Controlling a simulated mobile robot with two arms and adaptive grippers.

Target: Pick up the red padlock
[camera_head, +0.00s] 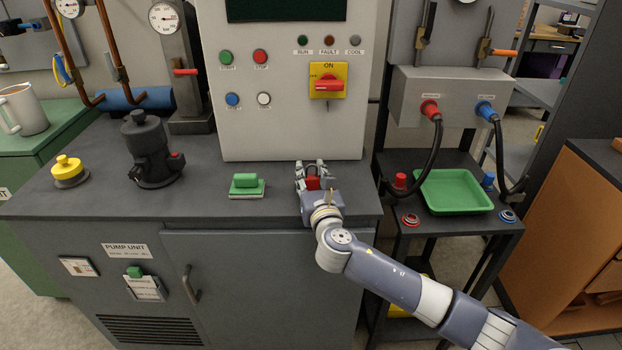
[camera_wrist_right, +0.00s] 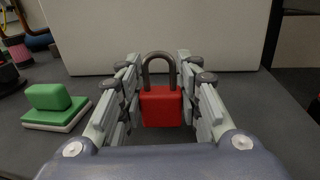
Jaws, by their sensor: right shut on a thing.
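The red padlock (camera_head: 313,184) is on the dark grey counter in front of the white control panel in the head view. In the right wrist view the padlock (camera_wrist_right: 161,106) stands upright with its dark shackle on top, between the two fingers. My right gripper (camera_head: 312,175) reaches in from the lower right and is shut on the padlock; its fingers also show in the right wrist view (camera_wrist_right: 160,95). Whether the padlock's base touches the counter I cannot tell. My left gripper does not show.
A green block on a pale base (camera_head: 247,186) sits left of my gripper. The control panel (camera_head: 290,125) stands close behind. A black pump (camera_head: 150,150) and a yellow button (camera_head: 68,170) are farther left. A green tray (camera_head: 455,191) is on the stand to the right.

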